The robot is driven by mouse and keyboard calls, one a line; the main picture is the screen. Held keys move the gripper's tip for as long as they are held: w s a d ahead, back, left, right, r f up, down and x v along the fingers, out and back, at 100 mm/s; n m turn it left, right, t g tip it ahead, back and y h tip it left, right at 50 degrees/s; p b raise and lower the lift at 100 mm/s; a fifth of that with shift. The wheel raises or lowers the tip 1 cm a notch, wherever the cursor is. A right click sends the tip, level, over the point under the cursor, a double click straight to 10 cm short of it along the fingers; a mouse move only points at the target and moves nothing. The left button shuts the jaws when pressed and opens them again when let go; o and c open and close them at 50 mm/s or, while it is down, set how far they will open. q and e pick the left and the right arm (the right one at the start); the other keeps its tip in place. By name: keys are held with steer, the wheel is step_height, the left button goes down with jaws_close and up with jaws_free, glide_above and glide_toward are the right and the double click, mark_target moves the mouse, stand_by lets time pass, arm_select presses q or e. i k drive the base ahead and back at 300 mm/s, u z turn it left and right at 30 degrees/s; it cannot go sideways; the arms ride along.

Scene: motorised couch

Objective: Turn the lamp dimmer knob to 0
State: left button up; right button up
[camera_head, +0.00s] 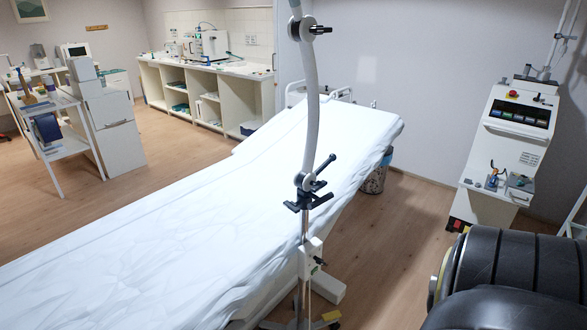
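A lamp stand with a pale curved arm (310,100) rises in front of the bed in the middle of the view. The lamp head is not in the picture. A black clamp with handles (310,190) sits at the lower joint, and a black knob (320,30) sits at the upper joint. A white box (311,256) on the pole below carries a small dark part. I cannot tell which of these is the dimmer knob, or its setting. Neither gripper is in view; a black rounded part at the lower right appears to be my arm.
A couch (180,210) under a white sheet fills the middle and lower left. A white machine with a screen (505,150) stands at the right wall. A bin (374,180) stands beyond the couch. Shelves (205,95) line the back wall. Some wooden floor (395,245) is clear right of the stand.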

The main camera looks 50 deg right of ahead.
mark_target(318, 260)
steer(key=u, duration=0.05)
steer(key=k, duration=0.25)
steer(key=z, duration=1.1)
steer(key=i, duration=0.25)
steer(key=z, duration=0.45)
